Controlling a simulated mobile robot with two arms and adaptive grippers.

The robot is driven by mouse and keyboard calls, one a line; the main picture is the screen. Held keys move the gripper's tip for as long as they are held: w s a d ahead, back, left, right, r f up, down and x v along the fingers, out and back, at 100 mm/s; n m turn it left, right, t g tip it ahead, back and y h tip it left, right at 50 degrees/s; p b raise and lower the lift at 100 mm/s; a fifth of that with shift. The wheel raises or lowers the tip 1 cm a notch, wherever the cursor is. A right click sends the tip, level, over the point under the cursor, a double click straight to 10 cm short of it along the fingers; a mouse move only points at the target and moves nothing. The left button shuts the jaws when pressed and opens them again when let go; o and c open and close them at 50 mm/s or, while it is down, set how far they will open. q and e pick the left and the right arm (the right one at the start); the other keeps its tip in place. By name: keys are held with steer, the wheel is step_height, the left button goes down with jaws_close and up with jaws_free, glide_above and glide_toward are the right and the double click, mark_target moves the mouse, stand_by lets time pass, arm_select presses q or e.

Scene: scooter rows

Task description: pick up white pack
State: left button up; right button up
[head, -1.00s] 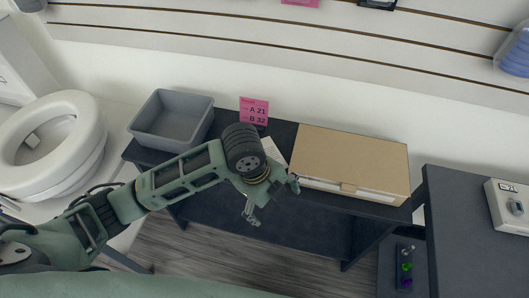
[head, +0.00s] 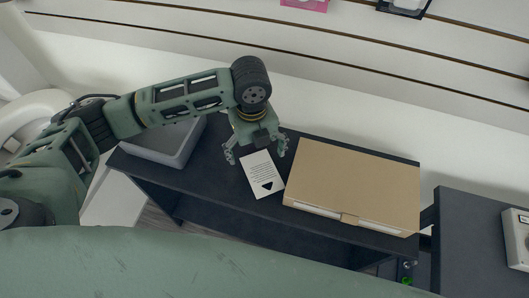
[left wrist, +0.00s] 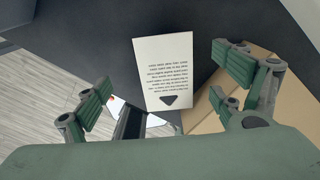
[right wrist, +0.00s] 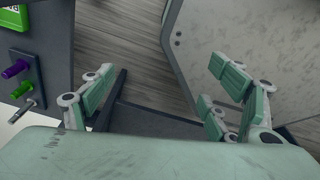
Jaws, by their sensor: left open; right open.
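The white pack (head: 263,175) is a flat white rectangle with printed lines and a black triangle. It lies on the dark table (head: 220,187), left of the cardboard box. My left gripper (head: 256,153) is open over the pack's far end, with its fingers to either side. In the left wrist view the pack (left wrist: 163,70) shows between the open fingers, apart from them; how high the gripper is above it is hard to tell. My right gripper (right wrist: 155,95) is open and empty; it is not in the head view.
A brown cardboard box (head: 355,180) stands close to the right of the pack. A grey bin (head: 172,150) stands at the table's left end, under my left arm. A second dark table (head: 475,230) with a white device (head: 517,240) is at the right. The slatted wall rises behind.

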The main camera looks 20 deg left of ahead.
mark_target(258, 164)
arm_select(q)
steer(key=shift+w+f, duration=0.2)
steer(key=shift+f, duration=0.1)
steer(key=f, duration=0.3)
steer(key=shift+s+d+f+p, duration=0.2)
steer(key=shift+s+p, duration=0.1)
steer(key=shift+s, duration=0.05)
steer(key=f, duration=0.2)
steer(key=shift+w+d+f, duration=0.15)
steer(key=shift+w+f, duration=0.1)
steer(key=shift+f, duration=0.55)
steer(key=c, duration=1.3)
steer(key=shift+o, duration=0.2)
steer(key=shift+r, duration=5.05)
arm_select(e)
steer(key=shift+s+r, duration=0.1)
steer(key=shift+s, duration=0.8)
